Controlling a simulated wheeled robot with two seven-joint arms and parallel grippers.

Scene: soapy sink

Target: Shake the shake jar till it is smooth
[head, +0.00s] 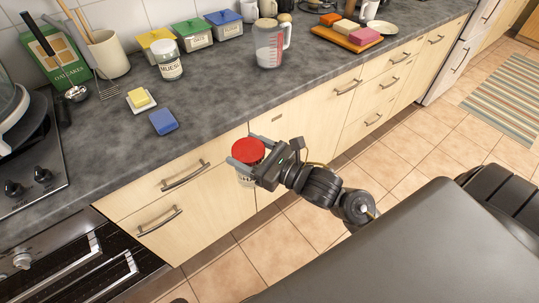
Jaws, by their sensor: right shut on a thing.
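The shake jar has a red lid (249,150) and a pale body (244,180), mostly hidden behind my gripper. My right gripper (247,153) is shut on the jar, with its fingers on either side just below the lid. It holds the jar in the air in front of the cabinet drawers, below the counter's front edge. The jar looks roughly upright. What is inside it cannot be made out. My left gripper is not in view.
The grey counter (215,105) holds a measuring jug (270,45), a muesli jar (169,62), a blue sponge (163,122), a butter-like yellow block (139,98) and several coloured boxes. Drawer handles (186,176) stick out near the jar. Tiled floor lies below.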

